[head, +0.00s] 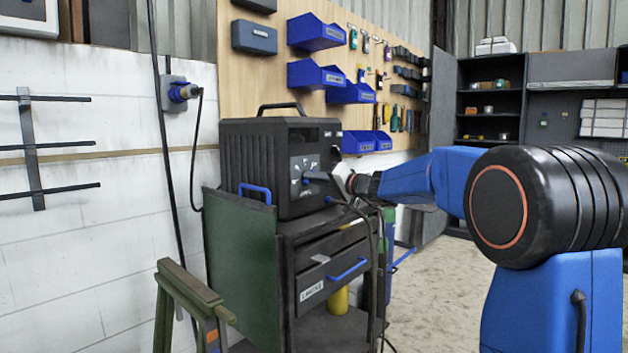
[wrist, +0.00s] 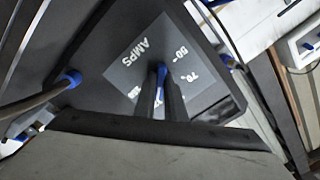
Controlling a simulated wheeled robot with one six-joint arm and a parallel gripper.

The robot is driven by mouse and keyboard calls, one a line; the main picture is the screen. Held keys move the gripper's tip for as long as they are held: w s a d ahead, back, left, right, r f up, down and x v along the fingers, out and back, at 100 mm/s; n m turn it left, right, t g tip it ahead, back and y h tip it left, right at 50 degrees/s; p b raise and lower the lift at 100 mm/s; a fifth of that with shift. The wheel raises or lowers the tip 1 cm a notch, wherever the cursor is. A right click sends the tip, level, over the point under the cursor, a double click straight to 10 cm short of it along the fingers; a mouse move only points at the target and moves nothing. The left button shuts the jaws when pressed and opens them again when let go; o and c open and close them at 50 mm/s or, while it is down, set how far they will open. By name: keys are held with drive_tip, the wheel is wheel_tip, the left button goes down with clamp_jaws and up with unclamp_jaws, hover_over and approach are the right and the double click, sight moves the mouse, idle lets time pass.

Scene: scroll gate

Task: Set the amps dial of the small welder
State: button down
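The small welder (head: 262,150) is a black ribbed box with a top handle, standing on a dark cart. My gripper (head: 318,177) reaches its front panel from the right. In the wrist view the amps dial (wrist: 160,69) is a small blue knob on a grey plate, with "AMPS" and numbers such as 50 and 70, seen rotated. My gripper's two dark fingers (wrist: 160,88) lie on either side of the knob, close together, and look shut on it. The fingers hide part of the scale, so the exact setting cannot be read.
The cart (head: 335,265) has drawers with blue handles. A green panel (head: 240,255) and a green stand (head: 187,290) are at its front left. Cables (wrist: 40,100) run from the welder's panel. Concrete floor (head: 440,285) is open to the right of the cart.

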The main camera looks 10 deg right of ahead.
drive_tip(key=shift+m, duration=0.3)
drive_tip(key=m, duration=0.9)
idle(0.3)
drive_tip(key=shift+m, duration=0.3)
drive_tip(key=c, duration=1.8)
unclamp_jaws()
drive_tip(key=shift+s+d, duration=0.1)
